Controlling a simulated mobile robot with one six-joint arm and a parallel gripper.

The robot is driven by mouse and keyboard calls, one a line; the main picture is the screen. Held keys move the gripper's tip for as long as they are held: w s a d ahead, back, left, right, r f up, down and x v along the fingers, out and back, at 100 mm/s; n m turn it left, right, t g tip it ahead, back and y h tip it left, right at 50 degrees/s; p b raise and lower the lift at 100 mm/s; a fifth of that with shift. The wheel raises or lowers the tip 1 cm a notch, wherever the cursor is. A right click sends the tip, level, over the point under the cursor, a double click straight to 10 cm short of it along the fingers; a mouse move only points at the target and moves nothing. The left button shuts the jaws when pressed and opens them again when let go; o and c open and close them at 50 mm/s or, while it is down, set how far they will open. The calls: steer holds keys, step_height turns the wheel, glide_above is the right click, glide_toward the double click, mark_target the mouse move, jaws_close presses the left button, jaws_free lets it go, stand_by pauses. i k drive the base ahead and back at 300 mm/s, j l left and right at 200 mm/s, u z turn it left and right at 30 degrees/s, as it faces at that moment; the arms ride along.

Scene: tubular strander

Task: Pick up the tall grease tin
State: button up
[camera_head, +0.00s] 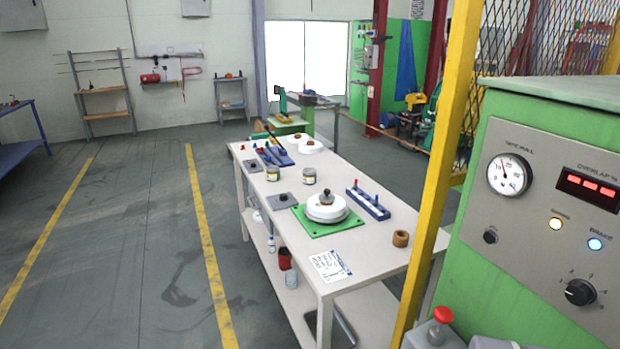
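Two small tins stand upright on the white workbench (375,258). One has a greenish label (272,174), and the other, just right of it, is grey-beige with a brownish top (309,177). They are close in height at this size, and I cannot tell which is the tall grease tin. Both stand apart from the things around them. My gripper is not in view.
A green plate with a white round piece (326,208), a blue rack (367,204), a brown ring (400,239) and a paper sheet (330,265) share the bench. A yellow post (447,150) and green control cabinet (540,200) stand right. Floor at left is clear.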

mark_target(309, 173)
steer(key=i+j+u, duration=0.3)
steer(key=i+j, duration=0.2)
steer(key=i+j+u, duration=0.3)
steer(key=i+j, duration=0.2)
steer(key=i+j+u, duration=0.3)
steer(key=i, duration=0.35)
steer(key=i+z, duration=0.35)
steer(key=i, duration=0.2)
steer(key=i+j+z, duration=0.1)
steer(key=i+z, duration=0.3)
steer(key=i, duration=0.15)
steer(key=i+j+z, duration=0.35)
steer(key=i, duration=0.15)
steer(key=i+j+z, duration=0.4)
steer(key=i+l+z, duration=0.15)
steer(key=z, duration=0.3)
steer(key=i+z, duration=0.7)
steer(key=z, duration=0.25)
steer(key=k+j, duration=0.05)
